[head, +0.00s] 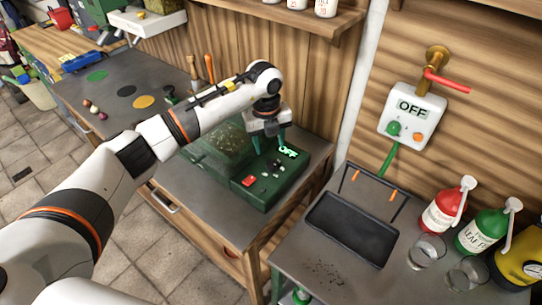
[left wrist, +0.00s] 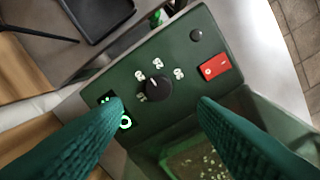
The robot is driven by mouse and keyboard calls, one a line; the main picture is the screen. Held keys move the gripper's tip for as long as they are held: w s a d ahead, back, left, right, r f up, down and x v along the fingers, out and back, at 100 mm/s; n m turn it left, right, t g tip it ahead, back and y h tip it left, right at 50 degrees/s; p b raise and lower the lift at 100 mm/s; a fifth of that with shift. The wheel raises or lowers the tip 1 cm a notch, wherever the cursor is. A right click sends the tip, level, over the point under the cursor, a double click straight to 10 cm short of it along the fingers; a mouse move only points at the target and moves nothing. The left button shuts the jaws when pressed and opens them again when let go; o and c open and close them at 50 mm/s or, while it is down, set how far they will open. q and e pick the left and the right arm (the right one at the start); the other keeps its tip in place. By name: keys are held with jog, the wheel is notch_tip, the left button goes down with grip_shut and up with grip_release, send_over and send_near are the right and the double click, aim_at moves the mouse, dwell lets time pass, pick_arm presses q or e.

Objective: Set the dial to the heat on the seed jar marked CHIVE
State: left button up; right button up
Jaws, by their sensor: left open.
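A dark green box (head: 259,199) with a control panel stands on the grey workbench. In the left wrist view its panel (left wrist: 186,37) carries a black round dial (left wrist: 154,91) with several small white numbers around it, too blurred to read surely. A white pointer line shows on the dial's upper edge. No label reading CHIVE can be made out.
White jars (head: 297,4) stand on the shelf (head: 284,19), cut off by the top edge. A red switch (left wrist: 214,66) sits on the panel near the dial. A clear-walled bin (head: 222,142) adjoins the box. A black tray (head: 352,229) and bottles stand at the right.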

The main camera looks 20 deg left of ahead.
aim_at(272, 162)
pick_arm(q)
jog(key=f, duration=0.3)
jog(key=f+p, duration=0.1)
jog(key=f, duration=0.3)
jog(key=shift+w+d+f+p, duration=0.1)
jog(key=shift+d+p, duration=0.1)
jog(key=shift+p, duration=0.1)
jog(key=c, duration=1)
jog(key=shift+o, duration=0.2)
jog(key=shift+w+f+m+b, duration=0.1)
jog(key=shift+m+b, duration=1.2)
jog(key=shift+b, duration=0.1)
jog(key=shift+m+b, duration=1.2)
jog(key=shift+m, duration=0.4)
jog(key=shift+r, duration=0.2)
jog(key=o, duration=1)
jog(key=shift+c, duration=0.2)
